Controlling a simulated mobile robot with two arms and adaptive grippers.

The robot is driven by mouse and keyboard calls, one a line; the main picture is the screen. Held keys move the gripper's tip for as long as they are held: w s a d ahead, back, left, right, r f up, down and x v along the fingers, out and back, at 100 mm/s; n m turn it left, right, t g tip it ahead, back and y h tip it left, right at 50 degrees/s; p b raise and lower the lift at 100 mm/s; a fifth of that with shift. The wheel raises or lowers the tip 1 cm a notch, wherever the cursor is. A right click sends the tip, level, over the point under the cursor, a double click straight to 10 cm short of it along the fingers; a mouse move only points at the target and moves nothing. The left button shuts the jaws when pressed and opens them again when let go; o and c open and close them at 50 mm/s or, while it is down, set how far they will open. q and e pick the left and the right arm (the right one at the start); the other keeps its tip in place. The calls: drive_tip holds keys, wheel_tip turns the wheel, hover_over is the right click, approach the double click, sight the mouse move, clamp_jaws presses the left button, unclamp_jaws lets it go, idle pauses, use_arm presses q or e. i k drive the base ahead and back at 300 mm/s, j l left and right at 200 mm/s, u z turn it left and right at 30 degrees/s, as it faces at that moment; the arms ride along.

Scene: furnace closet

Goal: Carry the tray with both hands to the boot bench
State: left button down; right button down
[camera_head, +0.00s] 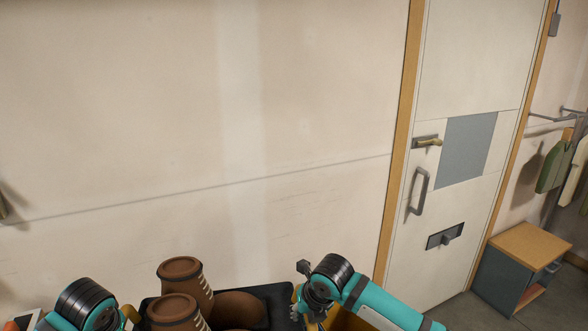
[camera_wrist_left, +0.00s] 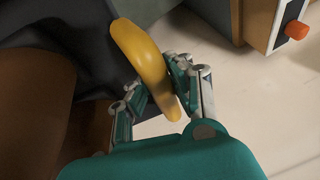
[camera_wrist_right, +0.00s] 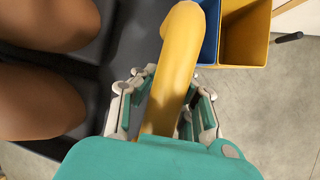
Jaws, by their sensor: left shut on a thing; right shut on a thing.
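The dark tray (camera_head: 278,294) is at the bottom of the head view, partly cut off, with brown boot-like things (camera_head: 185,280) on it. Its yellow handles show in the left wrist view (camera_wrist_left: 140,50) and the right wrist view (camera_wrist_right: 178,55). My left gripper (camera_wrist_left: 158,85) is shut around one handle. My right gripper (camera_wrist_right: 170,95) is shut around the other; its wrist also shows at the tray's right end in the head view (camera_head: 318,285). A low cabinet with a wooden top (camera_head: 530,243) stands right of the door; I cannot tell if it is the boot bench.
A pale wall (camera_head: 200,130) lies ahead. A closed door (camera_head: 450,160) with handles is to the right, and clothes (camera_head: 555,167) hang beyond it. A yellow bin (camera_wrist_right: 245,42) and a blue bin (camera_wrist_right: 210,35) are close by my right gripper. A red-orange knob (camera_wrist_left: 297,30) is near my left.

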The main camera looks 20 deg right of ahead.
sight(540, 252)
drive_tip(key=i+l+z, duration=0.1)
drive_tip(key=l, duration=0.65)
drive_tip(key=i+l+z, duration=0.1)
drive_tip(key=l, duration=0.6)
drive_tip(key=i+l+z, duration=0.1)
drive_tip(key=l, duration=0.65)
drive_tip(key=i+l+z, duration=0.1)
drive_tip(key=i+l, duration=0.15)
drive_tip(key=l, duration=0.45)
drive_tip(key=i+l+z, duration=0.1)
drive_tip(key=l, duration=0.6)
drive_tip(key=i+l+z, duration=0.1)
drive_tip(key=i+l, duration=0.2)
drive_tip(key=l, duration=0.35)
drive_tip(key=i+l+z, duration=0.1)
drive_tip(key=i+l, duration=0.15)
drive_tip(key=l, duration=0.45)
drive_tip(key=i+l+z, duration=0.1)
drive_tip(key=i+l, duration=0.15)
drive_tip(key=l, duration=0.35)
drive_tip(key=i+l+z, duration=0.25)
drive_tip(key=i+l, duration=0.75)
drive_tip(key=l, duration=0.1)
